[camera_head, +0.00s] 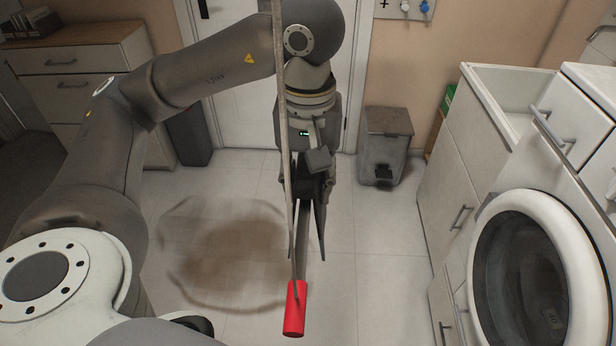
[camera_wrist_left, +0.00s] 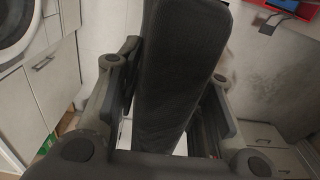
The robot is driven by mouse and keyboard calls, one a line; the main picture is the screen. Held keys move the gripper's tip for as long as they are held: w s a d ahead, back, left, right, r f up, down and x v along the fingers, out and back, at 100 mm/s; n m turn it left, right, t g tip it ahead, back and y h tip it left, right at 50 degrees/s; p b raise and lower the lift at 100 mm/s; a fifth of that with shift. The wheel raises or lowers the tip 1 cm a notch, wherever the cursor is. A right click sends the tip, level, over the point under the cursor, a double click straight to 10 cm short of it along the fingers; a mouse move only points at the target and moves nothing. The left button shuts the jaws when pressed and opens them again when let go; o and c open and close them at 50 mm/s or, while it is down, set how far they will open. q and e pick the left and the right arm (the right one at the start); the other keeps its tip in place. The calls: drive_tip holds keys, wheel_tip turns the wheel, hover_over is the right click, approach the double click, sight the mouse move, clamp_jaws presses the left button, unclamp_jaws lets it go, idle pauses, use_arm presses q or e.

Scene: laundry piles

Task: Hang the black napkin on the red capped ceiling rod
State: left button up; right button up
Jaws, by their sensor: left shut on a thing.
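The ceiling rod (camera_head: 283,120) is a thin pale bar that comes down from the top of the head view. It ends low in the middle in a bright red cap (camera_head: 295,310). My left gripper (camera_head: 307,255) points down just behind the rod, which partly covers it. In the left wrist view the black napkin (camera_wrist_left: 182,70) is a long dark strip between the fingers, and the gripper is shut on it. In the head view the napkin is hard to make out, narrow and partly hidden. I cannot tell whether it touches the rod. My right gripper is out of view.
A white washing machine (camera_head: 545,270) and cabinets (camera_head: 450,190) stand at the right. A grey pedal bin (camera_head: 385,145) stands by the back wall. A wood-topped drawer unit (camera_head: 80,75) is at the back left. The tiled floor (camera_head: 370,270) between is clear, with a brownish patch.

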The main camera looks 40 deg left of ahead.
use_arm(q)
drive_tip(key=shift+f, duration=0.15)
drive_tip(key=o, duration=1.1)
drive_tip(key=shift+r, duration=5.95)
